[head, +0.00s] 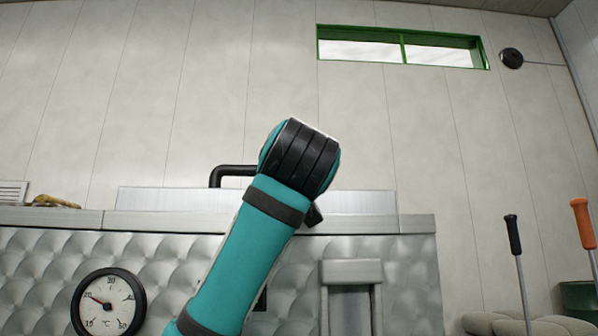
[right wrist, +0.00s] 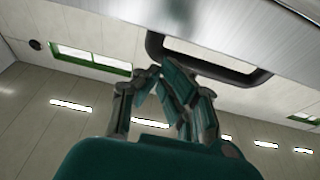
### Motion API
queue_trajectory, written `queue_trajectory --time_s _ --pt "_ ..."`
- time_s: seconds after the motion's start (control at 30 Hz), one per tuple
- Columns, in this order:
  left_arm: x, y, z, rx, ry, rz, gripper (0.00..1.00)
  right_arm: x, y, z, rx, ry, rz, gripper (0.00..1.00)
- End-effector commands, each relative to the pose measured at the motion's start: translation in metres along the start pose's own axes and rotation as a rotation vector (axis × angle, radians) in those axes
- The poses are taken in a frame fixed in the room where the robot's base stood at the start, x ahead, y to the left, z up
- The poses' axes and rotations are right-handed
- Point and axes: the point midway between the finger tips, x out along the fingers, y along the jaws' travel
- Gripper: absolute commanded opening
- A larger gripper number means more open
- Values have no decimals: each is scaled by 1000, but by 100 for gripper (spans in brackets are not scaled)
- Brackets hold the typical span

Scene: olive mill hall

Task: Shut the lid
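The lid (head: 150,200) shows in the head view as a bright metal strip above the top edge of the quilted metal machine (head: 215,222). I cannot tell how far it stands open. Its black bar handle (head: 232,171) sticks up, partly hidden by my right arm; the handle also crosses the upper part of the right wrist view (right wrist: 235,76). My right gripper (right wrist: 163,76) is just at the handle there, its fingertips close together and seemingly shut, with no clear hold on the bar. The head view hides it behind my arm. My left gripper is not in view.
A round temperature dial (head: 107,303) sits on the machine's front at the left. Brownish things (head: 55,201) lie on the left top edge. Two handled poles, black (head: 512,235) and orange (head: 582,222), stand at right near pale sacks (head: 530,325).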

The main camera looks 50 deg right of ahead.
Motion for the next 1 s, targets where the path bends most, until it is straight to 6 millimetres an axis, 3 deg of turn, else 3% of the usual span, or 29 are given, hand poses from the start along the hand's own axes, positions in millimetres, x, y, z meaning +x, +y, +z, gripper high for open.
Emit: queue_trajectory --time_s 0.1,0.13,0.3,0.53,0.7,1.0 --pt "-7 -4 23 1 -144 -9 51 7 -3 -6 -1 -1 -1 0" --pt "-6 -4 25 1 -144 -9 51 1 -4 -2 0 1 -1 0" --pt "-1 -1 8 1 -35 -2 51 -41 -3 15 2 3 -2 0" --pt "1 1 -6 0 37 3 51 -77 -3 28 1 2 -1 0" --pt "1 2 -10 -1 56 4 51 -87 -3 32 0 1 -1 0" --pt "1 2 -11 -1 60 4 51 -88 -3 32 0 1 -1 0"
